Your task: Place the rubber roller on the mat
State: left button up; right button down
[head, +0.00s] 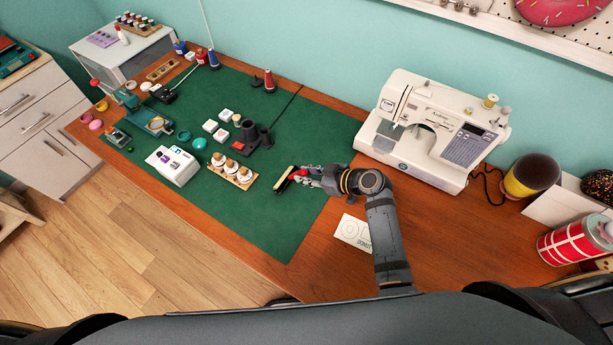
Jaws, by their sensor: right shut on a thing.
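The rubber roller (286,178) has a dark and cream elongated head, with a red part beside the fingers. My right gripper (303,174) is shut on it, reaching in from the right. The green mat (270,222) covers much of the wooden table, and the roller appears over its right part. I cannot tell whether the roller touches the mat. The fingers hide part of the roller. My left gripper is not in view.
A wooden holder with white-topped pieces (233,175) stands left of the roller, near a black stand (250,141). A white sewing machine (431,130) stands behind right. The mat's front right part is clear.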

jog(key=shift+s+f+b, duration=0.15)
jog(key=shift+f+b, duration=0.4)
jog(key=shift+f, duration=0.15)
jog(key=c, duration=1.2)
grip_release()
jog(key=shift+o, duration=0.2)
jog(key=shift+r, duration=0.25)
jog(key=shift+r+p, duration=0.6)
jog(key=shift+p, duration=0.1)
jog(key=b+v, duration=0.2)
jog(key=v, duration=0.9)
jog(key=shift+d+r, duration=0.2)
jog(key=shift+d, duration=0.1)
jog(key=shift+s, duration=0.1)
